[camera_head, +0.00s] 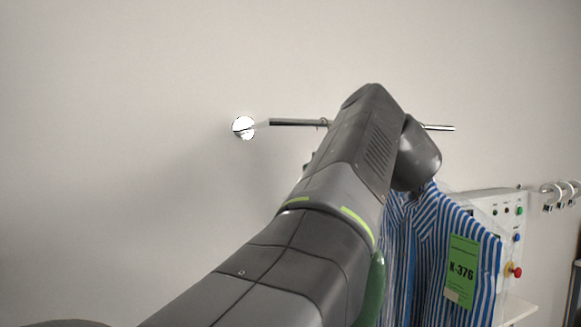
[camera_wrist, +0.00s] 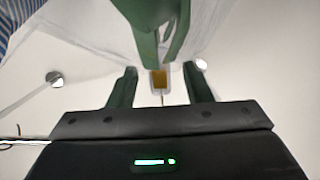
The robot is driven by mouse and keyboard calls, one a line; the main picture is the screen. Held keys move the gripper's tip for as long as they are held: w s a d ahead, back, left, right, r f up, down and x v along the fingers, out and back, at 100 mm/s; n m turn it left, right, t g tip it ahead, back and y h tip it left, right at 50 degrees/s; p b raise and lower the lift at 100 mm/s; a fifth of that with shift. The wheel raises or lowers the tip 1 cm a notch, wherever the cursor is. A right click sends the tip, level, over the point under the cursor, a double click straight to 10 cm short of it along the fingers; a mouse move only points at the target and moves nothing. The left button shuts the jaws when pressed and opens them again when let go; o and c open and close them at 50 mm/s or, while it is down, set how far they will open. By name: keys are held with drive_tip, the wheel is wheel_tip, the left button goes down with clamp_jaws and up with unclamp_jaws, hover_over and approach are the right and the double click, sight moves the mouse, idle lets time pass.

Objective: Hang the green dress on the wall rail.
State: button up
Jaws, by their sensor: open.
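The wall rail (camera_head: 290,122) is a thin chrome rod in front of the pale wall, with a round mount (camera_head: 243,128) at its left; my arm hides its middle. A green garment (camera_head: 374,290), apparently the dress, shows as a strip beside my arm in the head view. In the wrist view, green shapes (camera_wrist: 145,12) hang at the top within clear film. My gripper (camera_wrist: 158,86) is open, its two fingers apart. A small amber piece (camera_wrist: 159,79) shows in the gap between the fingertips; I cannot tell whether anything touches it. The head view hides the gripper behind my arm.
A blue-and-white striped shirt (camera_head: 425,245) with a green N-376 tag (camera_head: 461,270) hangs right of my arm. A control box (camera_head: 508,222) with buttons and wall hooks (camera_head: 557,196) are farther right.

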drive_tip(key=b+v, duration=0.3)
drive_tip(key=v, duration=1)
drive_tip(key=shift+s, duration=0.4)
drive_tip(key=shift+d+r, duration=0.1)
drive_tip(key=shift+r, duration=0.05)
drive_tip(key=shift+o, duration=0.4)
drive_tip(key=shift+o, duration=0.6)
